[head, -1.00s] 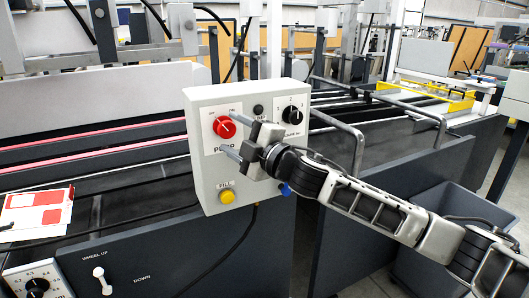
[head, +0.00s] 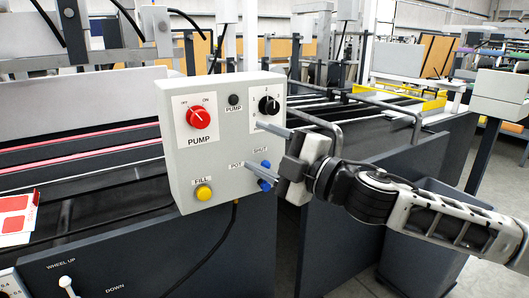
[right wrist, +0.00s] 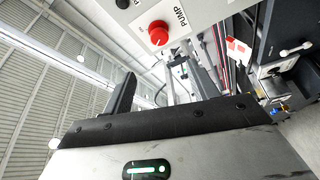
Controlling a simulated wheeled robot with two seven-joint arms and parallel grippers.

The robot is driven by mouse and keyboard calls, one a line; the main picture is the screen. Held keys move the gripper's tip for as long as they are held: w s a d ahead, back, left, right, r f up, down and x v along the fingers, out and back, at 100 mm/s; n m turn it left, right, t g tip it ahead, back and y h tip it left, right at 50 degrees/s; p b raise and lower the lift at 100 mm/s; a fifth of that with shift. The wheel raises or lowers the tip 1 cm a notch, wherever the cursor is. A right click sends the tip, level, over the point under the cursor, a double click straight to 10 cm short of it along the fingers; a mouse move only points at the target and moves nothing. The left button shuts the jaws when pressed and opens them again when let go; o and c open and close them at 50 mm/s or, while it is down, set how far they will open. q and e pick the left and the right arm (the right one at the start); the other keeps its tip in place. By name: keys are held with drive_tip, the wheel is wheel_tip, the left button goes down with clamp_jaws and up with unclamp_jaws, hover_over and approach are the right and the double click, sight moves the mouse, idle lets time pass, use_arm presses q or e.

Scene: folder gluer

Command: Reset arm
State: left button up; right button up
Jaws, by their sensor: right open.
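My right gripper (head: 242,157) is open and empty. Its two fingers point left, in front of the right half of the grey control box (head: 240,88). I cannot tell whether either finger touches the box. The red PUMP knob (head: 198,115) is up and left of the fingers, clear of them, and also shows in the right wrist view (right wrist: 158,33). A black selector knob (head: 268,105) sits above the upper finger. A blue knob (head: 265,175) is close beside the lower finger. The yellow FILL button (head: 203,192) is below left. My left gripper is not in view.
The machine's dark side panel (head: 390,190) lies behind my right arm. A grey bent rail (head: 385,103) stands behind it. A white lever (head: 66,284) marked WHEEL UP and DOWN is at the lower left. A red and white carton (head: 15,215) lies at the left edge.

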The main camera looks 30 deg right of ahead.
idle(0.3)
drive_tip(key=s+a+f+m+g+h, duration=0.15)
drive_tip(key=f+m, duration=0.35)
drive_tip(key=f, duration=0.7)
drive_tip(key=s+a+f+m+g+h, duration=0.1)
drive_tip(key=s+a+f+m+h, duration=0.3)
drive_tip(key=f, duration=0.7)
drive_tip(key=s+a+f+m+g, duration=0.2)
drive_tip(key=s+f+m, duration=0.2)
drive_tip(key=s+f, duration=0.2)
drive_tip(key=s+a+f+m+g+y, duration=0.1)
drive_tip(key=s+a+f+m+g, duration=0.1)
drive_tip(key=s+f, duration=0.5)
wheel_tip(320, 180, down, 3)
drive_tip(key=shift+a+f+m+g, duration=0.1)
drive_tip(key=shift+a+m+g, duration=0.35)
drive_tip(key=shift+m, duration=0.45)
drive_tip(key=shift+a, duration=0.1)
drive_tip(key=shift+c, duration=0.3)
